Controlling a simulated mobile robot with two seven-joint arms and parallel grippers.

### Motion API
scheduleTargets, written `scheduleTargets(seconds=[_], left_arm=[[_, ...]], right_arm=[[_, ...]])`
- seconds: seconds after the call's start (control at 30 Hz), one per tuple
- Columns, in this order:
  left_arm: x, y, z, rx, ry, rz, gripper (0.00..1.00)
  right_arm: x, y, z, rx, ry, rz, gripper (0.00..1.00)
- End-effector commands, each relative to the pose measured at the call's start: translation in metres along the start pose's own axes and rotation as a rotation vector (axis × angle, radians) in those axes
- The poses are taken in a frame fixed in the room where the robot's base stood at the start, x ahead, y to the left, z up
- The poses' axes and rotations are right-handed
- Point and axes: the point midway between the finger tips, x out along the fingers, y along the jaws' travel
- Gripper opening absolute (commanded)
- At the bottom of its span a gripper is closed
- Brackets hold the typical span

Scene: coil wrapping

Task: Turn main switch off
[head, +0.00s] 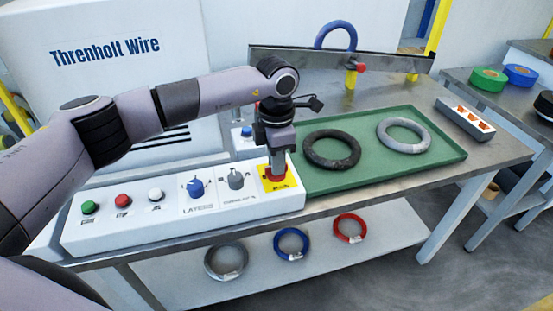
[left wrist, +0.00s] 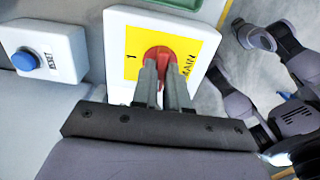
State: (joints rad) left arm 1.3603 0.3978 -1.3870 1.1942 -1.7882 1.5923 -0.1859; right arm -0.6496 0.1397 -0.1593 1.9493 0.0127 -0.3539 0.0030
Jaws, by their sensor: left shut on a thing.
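The main switch (left wrist: 160,53) is a red rotary knob on a yellow plate (left wrist: 197,42) marked "1" and "MAIN" in the left wrist view. In the head view the yellow plate (head: 283,184) sits at the right end of the white control panel (head: 190,232). My left gripper (head: 277,174) points down onto the knob from above. In the left wrist view its two fingers (left wrist: 163,82) are close together on the knob and shut on it. They hide part of the knob, and I cannot tell its exact angle. My right gripper is not in view.
The panel also carries green, red and white buttons and a blue LAYERS knob (head: 195,188). A blue RESET button (left wrist: 25,60) is on a separate box. A green tray (head: 376,169) with black and grey coils lies right of the panel. Tied coils lie on the lower shelf.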

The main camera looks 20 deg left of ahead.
Motion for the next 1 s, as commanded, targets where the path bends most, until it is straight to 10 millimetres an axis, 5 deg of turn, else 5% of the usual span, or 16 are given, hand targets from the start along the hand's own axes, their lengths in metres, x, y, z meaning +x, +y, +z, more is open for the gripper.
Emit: scheduleTargets(seconds=[0.07,0.1,0.17,0.53,1.0], left_arm=[[-0.001,0.001,-0.001,-0.006,0.0,0.002,0.0],[-0.001,0.001,-0.001,-0.006,0.0,0.002,0.2],[-0.001,0.001,-0.001,-0.006,0.0,0.002,0.39],[-0.006,0.001,0.0,-0.002,-0.002,0.002,0.39],[-0.069,0.001,0.0,-0.004,-0.001,0.002,0.39]], right_arm=[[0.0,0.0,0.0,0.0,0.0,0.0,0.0],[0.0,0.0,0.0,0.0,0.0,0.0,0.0],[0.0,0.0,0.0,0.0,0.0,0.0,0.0],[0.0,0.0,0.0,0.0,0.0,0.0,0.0],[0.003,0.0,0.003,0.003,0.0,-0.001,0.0]])
